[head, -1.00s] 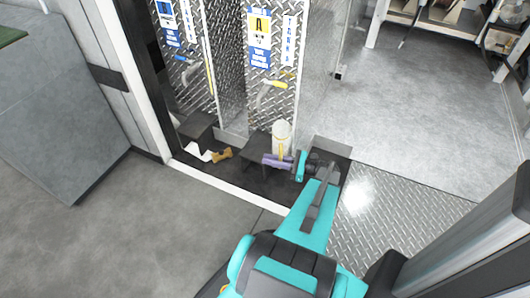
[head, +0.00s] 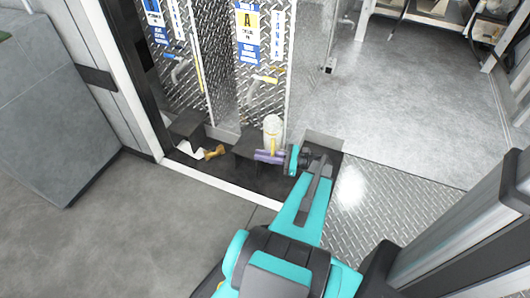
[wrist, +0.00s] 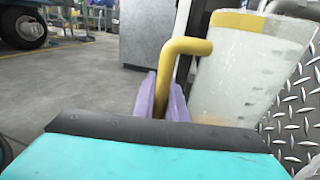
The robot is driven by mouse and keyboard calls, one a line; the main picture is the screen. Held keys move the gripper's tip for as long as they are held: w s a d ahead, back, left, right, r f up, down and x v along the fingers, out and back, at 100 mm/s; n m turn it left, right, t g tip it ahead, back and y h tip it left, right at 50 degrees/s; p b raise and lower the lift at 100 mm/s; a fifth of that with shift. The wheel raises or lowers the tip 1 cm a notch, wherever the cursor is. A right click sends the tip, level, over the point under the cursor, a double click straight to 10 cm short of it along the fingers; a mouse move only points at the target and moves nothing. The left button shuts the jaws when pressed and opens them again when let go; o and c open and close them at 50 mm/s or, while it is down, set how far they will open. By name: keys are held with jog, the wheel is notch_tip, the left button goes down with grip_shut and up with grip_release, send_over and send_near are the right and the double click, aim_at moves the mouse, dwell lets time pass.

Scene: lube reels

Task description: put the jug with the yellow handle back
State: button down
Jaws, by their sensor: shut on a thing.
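The translucent white jug with the yellow handle (head: 271,127) is upright in front of the right diamond-plate bay, beside a dark stand (head: 246,146). My gripper (head: 268,156), with purple fingers, is at the jug's lower near side. In the wrist view the purple fingers (wrist: 163,105) are shut on the yellow handle (wrist: 180,50), and the jug body (wrist: 245,75) leans slightly in the picture. Whether the jug's base touches anything is hidden.
A yellow-marked sign (head: 247,30) and a yellow-handled valve (head: 266,77) are above the jug. Left of it are another dark stand (head: 187,124) and a white object with a brown-yellow part (head: 214,152) low down. A white sill (head: 222,185) borders the bay.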

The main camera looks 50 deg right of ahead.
jog(key=w+a+r+n+g+y, duration=0.2)
jog(key=w+a+r+n+y, duration=0.15)
jog(key=w+a+r, duration=1.45)
jog(key=w+a+r+n+g+y, duration=0.1)
jog(key=w+a+r, duration=0.3)
jog(key=a+r, duration=0.4)
jog(key=w+a+r+n+g+y, duration=0.1)
jog(key=w+a+r, duration=0.3)
jog(key=a, duration=1.2)
notch_tip(320, 180, up, 4)
jog(key=shift+r+g+y, duration=0.2)
jog(key=shift+g+y, duration=0.45)
jog(key=shift+g, duration=0.15)
jog(key=shift+a, duration=0.1)
